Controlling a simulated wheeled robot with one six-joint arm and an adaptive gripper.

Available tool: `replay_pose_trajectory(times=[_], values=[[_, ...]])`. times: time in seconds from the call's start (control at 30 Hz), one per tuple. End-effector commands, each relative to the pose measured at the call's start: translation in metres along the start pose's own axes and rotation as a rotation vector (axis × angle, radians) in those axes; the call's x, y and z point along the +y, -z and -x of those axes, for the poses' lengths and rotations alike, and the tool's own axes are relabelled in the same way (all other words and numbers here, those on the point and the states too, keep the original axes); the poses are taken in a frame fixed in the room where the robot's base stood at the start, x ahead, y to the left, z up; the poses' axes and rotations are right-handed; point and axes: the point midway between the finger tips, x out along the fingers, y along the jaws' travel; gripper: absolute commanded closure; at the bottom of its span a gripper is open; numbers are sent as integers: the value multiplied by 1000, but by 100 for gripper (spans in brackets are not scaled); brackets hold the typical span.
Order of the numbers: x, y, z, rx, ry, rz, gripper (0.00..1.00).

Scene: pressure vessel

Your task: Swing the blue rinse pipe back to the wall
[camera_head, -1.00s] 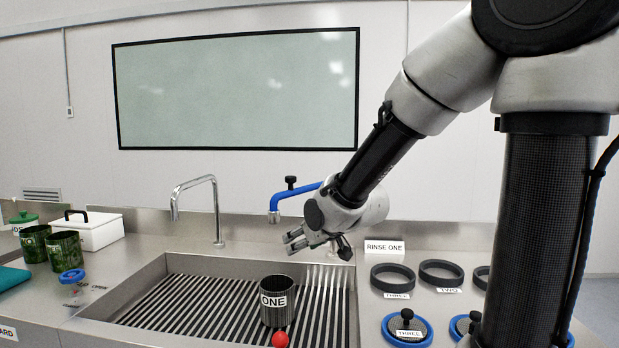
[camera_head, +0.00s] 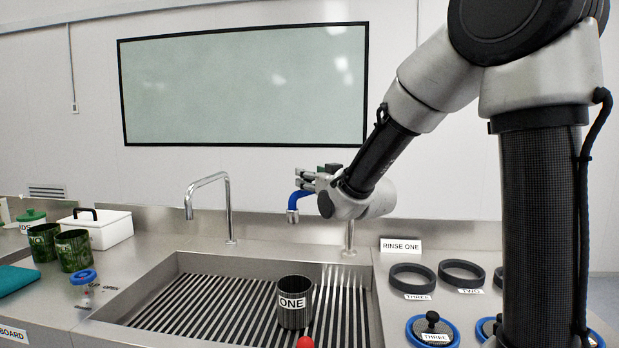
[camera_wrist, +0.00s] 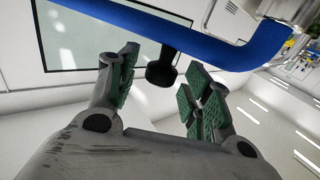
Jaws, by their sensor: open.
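The blue rinse pipe (camera_head: 296,202) stands over the back right of the sink. Its spout end points down in the head view, and most of its length is hidden behind my gripper and wrist. In the wrist view the blue pipe (camera_wrist: 190,38) crosses the top of the picture, with a black knob (camera_wrist: 160,72) on it. My gripper (camera_head: 304,176) is open at the pipe. In the wrist view its green-padded fingers stand on either side of the knob, with gaps visible; I see no clear contact.
A dark can labelled ONE (camera_head: 294,303) stands on the slatted sink floor, a red ball (camera_head: 305,342) in front. A steel faucet (camera_head: 229,210) rises left of my gripper. Black rings (camera_head: 412,280) and blue-rimmed lids (camera_head: 433,330) lie on the right counter.

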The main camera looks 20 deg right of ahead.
Motion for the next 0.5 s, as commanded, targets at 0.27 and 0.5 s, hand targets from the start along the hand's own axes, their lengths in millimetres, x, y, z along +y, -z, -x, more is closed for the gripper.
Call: replay_pose_trajectory(times=[0.27,0.5], values=[[0,0,-18,-1,0,0,50],[0,0,-18,-1,0,0,61]])
